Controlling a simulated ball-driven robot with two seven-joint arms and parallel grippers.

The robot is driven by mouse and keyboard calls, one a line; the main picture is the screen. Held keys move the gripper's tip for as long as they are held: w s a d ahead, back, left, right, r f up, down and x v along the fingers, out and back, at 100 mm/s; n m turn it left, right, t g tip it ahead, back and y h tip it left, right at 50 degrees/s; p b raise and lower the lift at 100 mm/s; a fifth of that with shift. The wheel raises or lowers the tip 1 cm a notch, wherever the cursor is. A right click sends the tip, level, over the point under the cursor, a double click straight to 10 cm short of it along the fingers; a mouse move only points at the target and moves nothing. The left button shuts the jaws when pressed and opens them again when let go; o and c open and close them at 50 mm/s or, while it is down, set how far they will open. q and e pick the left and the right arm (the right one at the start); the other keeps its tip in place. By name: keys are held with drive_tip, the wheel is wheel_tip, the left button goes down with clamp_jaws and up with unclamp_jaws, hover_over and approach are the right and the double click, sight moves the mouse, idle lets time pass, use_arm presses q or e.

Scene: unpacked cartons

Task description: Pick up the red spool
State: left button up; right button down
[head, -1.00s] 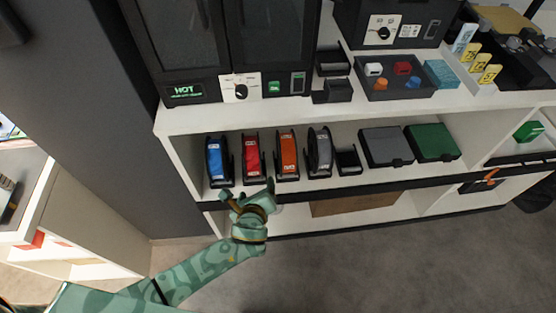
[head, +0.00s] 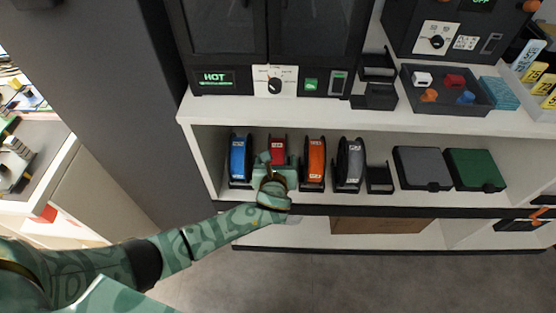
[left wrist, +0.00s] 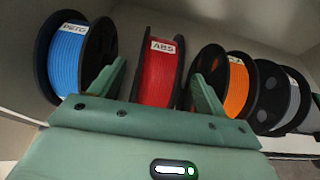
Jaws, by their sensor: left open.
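The red spool (head: 278,149) stands upright on the shelf between the blue and orange spools, partly hidden by my left gripper in the head view. In the left wrist view the red spool (left wrist: 158,72) shows a white label reading ABS. My left gripper (head: 270,163) is in front of it, open. In the left wrist view the fingers of my left gripper (left wrist: 155,88) point at the shelf, one on each side of the red spool, with nothing held. I cannot tell how deep they reach. My right gripper is not in view.
The blue spool (head: 240,159) stands close on the left and the orange spool (head: 314,162) close on the right. A grey spool (head: 349,163), an empty holder (head: 379,178) and grey (head: 421,168) and green (head: 474,169) boxes follow. The white shelf top (head: 300,112) lies above.

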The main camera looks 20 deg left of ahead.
sight(277, 154)
use_arm(q)
drive_tip(key=b+x, duration=0.2)
drive_tip(key=x, duration=0.2)
drive_tip(key=shift+f, duration=0.3)
drive_tip(key=shift+w+a+r, duration=0.1)
drive_tip(key=shift+w, duration=0.1)
drive_tip(key=shift+r, duration=0.15)
clamp_jaws()
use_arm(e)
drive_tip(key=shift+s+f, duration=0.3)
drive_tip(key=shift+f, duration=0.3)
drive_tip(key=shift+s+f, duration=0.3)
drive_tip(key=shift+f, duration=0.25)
use_arm(q)
drive_tip(key=shift+r, duration=0.1)
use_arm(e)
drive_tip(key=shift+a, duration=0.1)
